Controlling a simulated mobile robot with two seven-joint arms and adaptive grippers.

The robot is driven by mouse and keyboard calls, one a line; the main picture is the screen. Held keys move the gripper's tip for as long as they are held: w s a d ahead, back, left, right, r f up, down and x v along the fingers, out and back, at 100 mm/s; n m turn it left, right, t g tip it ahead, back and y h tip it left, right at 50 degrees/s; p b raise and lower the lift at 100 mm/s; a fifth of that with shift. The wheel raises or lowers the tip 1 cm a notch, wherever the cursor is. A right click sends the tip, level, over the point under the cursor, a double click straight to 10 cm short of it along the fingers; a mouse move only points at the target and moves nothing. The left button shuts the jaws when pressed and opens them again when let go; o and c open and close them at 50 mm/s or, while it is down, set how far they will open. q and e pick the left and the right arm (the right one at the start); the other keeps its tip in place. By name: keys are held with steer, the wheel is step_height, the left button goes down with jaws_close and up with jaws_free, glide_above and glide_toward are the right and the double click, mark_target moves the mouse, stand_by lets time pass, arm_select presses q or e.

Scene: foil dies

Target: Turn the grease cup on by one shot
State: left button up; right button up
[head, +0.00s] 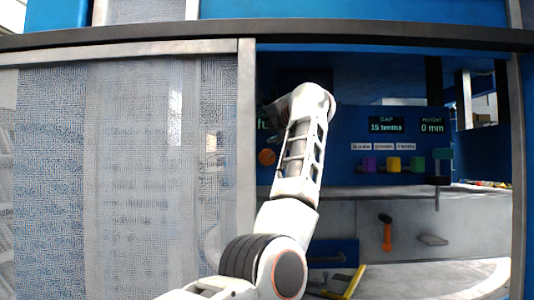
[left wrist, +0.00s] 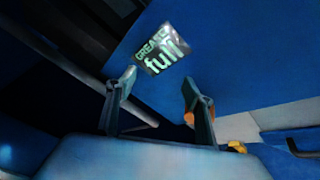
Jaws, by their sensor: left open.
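My left arm reaches through the opening, and its gripper is hidden behind its own wrist in the head view. In the left wrist view my left gripper (left wrist: 157,86) is open, with nothing visible between its fingers. A display reading "GREASE full" (left wrist: 162,48) is just beyond the fingertips there. A round orange knob (head: 267,157) shows just left of my arm in the head view; I cannot tell whether it is the grease cup. A small orange part (left wrist: 189,118) shows beside the right-hand finger; contact is unclear. My right gripper is not in view.
A mesh panel (head: 120,170) closes the left side. Purple (head: 368,164), yellow (head: 393,164) and green (head: 417,163) knobs sit below the gap display (head: 387,125). A hammer (head: 387,232) with an orange handle is at lower right. The opening's right post (head: 517,170) bounds the space.

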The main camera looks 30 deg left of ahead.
mark_target(269, 155)
arm_select(q)
steer(key=shift+d+f+n, duration=0.3)
steer(key=shift+n, duration=0.7)
steer(key=s+d+f+n, duration=0.1)
steer(key=n, duration=0.8)
steer(key=s+d+f+n+h, duration=0.1)
steer(key=d+f+n, duration=0.1)
steer(key=n, duration=0.8)
steer(key=s+d+f+n+h, duration=0.1)
steer(key=f+n, duration=0.1)
steer(key=n, duration=0.8)
steer(key=shift+s+d+f, duration=0.15)
steer(key=shift+s+d, duration=0.05)
steer(key=shift+d, duration=0.1)
steer(key=n, duration=0.2)
steer(key=f+n, duration=0.1)
steer(key=n, duration=0.2)
steer(key=shift+f+n+h, duration=0.15)
steer(key=shift+n+h, duration=0.15)
steer(key=shift+h, duration=0.1)
steer(key=p+x, duration=0.1)
steer(key=x, duration=0.4)
steer(key=shift+a, duration=0.1)
steer(key=shift+p+x, duration=0.3)
steer(key=shift+x, duration=0.55)
steer(key=shift+f, duration=0.1)
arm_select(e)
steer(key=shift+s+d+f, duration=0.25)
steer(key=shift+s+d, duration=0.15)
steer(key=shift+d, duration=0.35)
